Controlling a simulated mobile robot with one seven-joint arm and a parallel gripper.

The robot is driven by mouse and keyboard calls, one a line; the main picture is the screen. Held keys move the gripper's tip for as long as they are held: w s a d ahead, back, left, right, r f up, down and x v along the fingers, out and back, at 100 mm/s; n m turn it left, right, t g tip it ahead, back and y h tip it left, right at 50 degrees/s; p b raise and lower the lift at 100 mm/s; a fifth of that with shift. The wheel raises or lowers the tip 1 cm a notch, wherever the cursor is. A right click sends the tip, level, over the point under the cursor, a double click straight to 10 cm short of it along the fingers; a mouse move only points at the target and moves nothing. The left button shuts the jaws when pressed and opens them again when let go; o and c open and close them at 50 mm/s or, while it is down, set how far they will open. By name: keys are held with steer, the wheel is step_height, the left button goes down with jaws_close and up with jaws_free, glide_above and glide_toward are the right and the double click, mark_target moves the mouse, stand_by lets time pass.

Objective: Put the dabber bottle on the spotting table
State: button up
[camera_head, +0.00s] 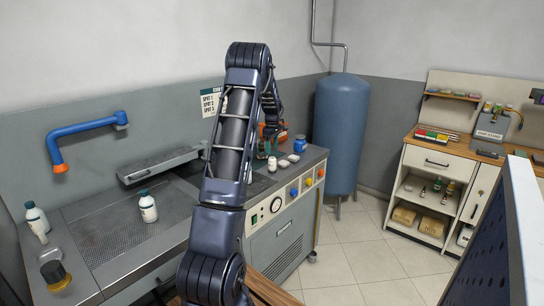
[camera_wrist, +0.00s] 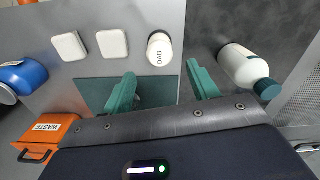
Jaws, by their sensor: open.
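The dabber bottle (camera_wrist: 159,49), small and white and marked DAB, stands on the grey worktop in the wrist view, just beyond my fingertips and roughly in line with the gap. In the head view a small white bottle (camera_head: 272,164), probably the same one, stands right of my arm. My gripper (camera_wrist: 162,76) has teal fingers spread apart with nothing between them. In the head view my arm hides most of it. The spotting table (camera_head: 105,238) has a perforated metal top and lies at the left in the head view.
Near my gripper are two white pads (camera_wrist: 112,43), an orange WASTE box (camera_wrist: 47,132) and a teal-capped bottle (camera_wrist: 243,66).

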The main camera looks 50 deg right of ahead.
steer(key=shift+r, duration=0.9)
steer(key=shift+w+a+r, duration=0.1)
steer(key=shift+a, duration=0.05)
steer(key=w+a+r, duration=0.4)
steer(key=a+r, duration=0.1)
steer(key=a, duration=0.4)
steer(key=w+a+r, duration=0.3)
steer(key=a+r, duration=0.2)
steer(key=a, duration=0.4)
steer(key=a+r+t+h, duration=0.1)
steer(key=a+r, duration=0.3)
steer(key=a, duration=0.6)
steer(key=a+r+t, duration=0.1)
steer(key=a+r, duration=0.2)
steer(key=a, duration=0.6)
steer(key=s+a+f+m+t, duration=0.1)
steer(key=s+a, duration=1)
steer(key=a, duration=0.4)
steer(key=s+a+f+m+t+y, duration=0.1)
steer(key=s+a, duration=1)
steer(key=a, duration=0.3)
steer(key=shift+a+t, duration=0.3)
steer(key=shift+a, duration=0.1)
